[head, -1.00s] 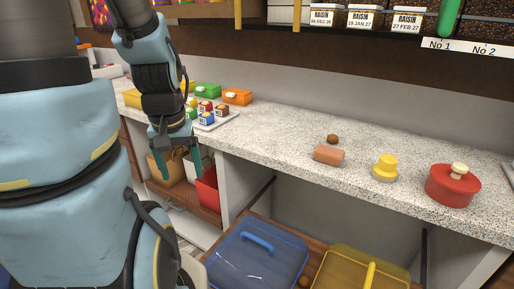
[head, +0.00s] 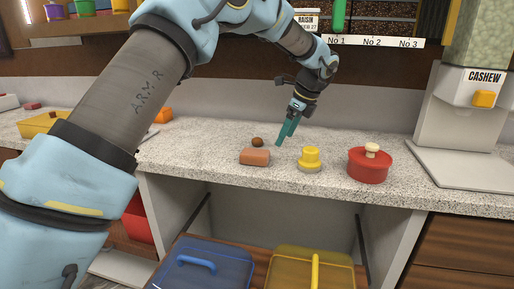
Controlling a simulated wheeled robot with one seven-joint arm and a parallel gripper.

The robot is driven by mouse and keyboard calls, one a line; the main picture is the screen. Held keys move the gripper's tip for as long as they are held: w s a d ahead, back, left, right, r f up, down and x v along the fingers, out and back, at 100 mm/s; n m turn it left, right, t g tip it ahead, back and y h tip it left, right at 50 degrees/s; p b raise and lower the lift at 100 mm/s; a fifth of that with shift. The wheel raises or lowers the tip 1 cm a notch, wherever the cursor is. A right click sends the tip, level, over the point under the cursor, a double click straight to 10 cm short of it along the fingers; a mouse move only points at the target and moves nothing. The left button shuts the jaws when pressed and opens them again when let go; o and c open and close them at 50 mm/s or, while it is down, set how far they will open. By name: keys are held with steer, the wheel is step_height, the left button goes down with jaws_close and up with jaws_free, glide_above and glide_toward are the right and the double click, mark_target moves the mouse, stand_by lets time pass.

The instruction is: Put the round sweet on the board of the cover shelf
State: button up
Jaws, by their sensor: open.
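The round sweet (head: 257,142) is a small dark brown ball on the speckled counter, just behind a pinkish-brown block (head: 254,157). My gripper (head: 282,138) points down over the counter, to the right of the sweet and apart from it. Its teal fingers are open and hold nothing. Below the counter is the cover shelf, with a brown wooden board (head: 261,256). A blue see-through cover (head: 215,268) with a handle and a yellow see-through cover (head: 290,268) with a handle are there. The bottom of the picture cuts off the shelf's front.
A yellow knobbed piece (head: 310,160) and a red lidded pot (head: 368,167) stand to the right on the counter (head: 215,160). A cashew dispenser (head: 465,130) stands at far right. The counter edge overhangs the shelf.

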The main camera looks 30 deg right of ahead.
steer(key=shift+s+d+f+m, duration=0.1)
steer(key=shift+s+d+m, duration=0.15)
steer(key=shift+d, duration=0.25)
steer(key=shift+s+d+m, duration=0.25)
steer(key=shift+d, duration=0.35)
steer(key=p, duration=0.3)
glide_above(258, 138)
steer(key=s+d, duration=0.1)
steer(key=s, duration=0.2)
steer(key=shift+w, duration=0.25)
steer(key=x, duration=0.1)
steer(key=p+x, duration=0.1)
steer(key=x, duration=0.3)
steer(key=shift+w+p, duration=0.3)
jaws_close()
